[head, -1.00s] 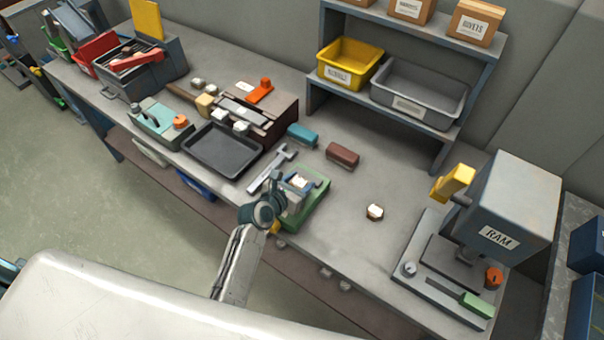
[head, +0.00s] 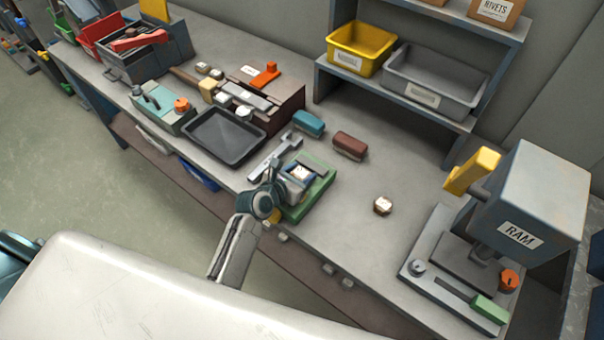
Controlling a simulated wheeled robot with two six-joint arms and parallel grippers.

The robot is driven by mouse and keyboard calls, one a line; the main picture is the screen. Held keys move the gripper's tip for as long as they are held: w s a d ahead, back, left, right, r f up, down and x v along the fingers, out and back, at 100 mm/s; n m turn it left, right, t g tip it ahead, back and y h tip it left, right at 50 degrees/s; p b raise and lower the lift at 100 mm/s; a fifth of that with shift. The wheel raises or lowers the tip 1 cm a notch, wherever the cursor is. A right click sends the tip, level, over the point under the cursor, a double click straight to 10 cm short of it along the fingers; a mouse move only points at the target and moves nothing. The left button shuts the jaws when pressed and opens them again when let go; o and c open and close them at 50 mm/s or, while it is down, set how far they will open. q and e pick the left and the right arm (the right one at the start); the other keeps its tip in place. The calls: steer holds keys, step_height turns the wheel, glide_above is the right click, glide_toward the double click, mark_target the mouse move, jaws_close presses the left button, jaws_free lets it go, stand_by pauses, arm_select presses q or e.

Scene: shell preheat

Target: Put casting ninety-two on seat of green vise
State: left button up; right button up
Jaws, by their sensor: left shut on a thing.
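The green vise (head: 318,196) stands near the front edge of the bench. My left gripper (head: 291,178) reaches over it from the front and is shut on a small pale-topped casting (head: 302,172). This casting is at the vise's jaws, over or on the seat; I cannot tell if it touches the seat. Its number is too small to read, and the gripper hides part of it. Another pale-topped casting (head: 382,205) lies alone on the bench to the right. My right gripper is not in view.
A wrench-like tool (head: 272,158) and a black tray (head: 224,138) lie left of the vise. Teal (head: 308,123) and brown (head: 350,146) blocks lie behind it. The ram press (head: 525,205) stands at right. Bare bench surrounds the lone casting.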

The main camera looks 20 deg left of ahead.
arm_select(q)
steer(key=o, duration=1.1)
steer(key=shift+f, duration=0.15)
steer(key=shift+r, duration=0.2)
steer(key=shift+s+a, duration=0.15)
steer(key=shift+s, duration=0.2)
steer(key=b+v, duration=0.1)
steer(key=v, duration=1)
steer(key=shift+r, duration=0.25)
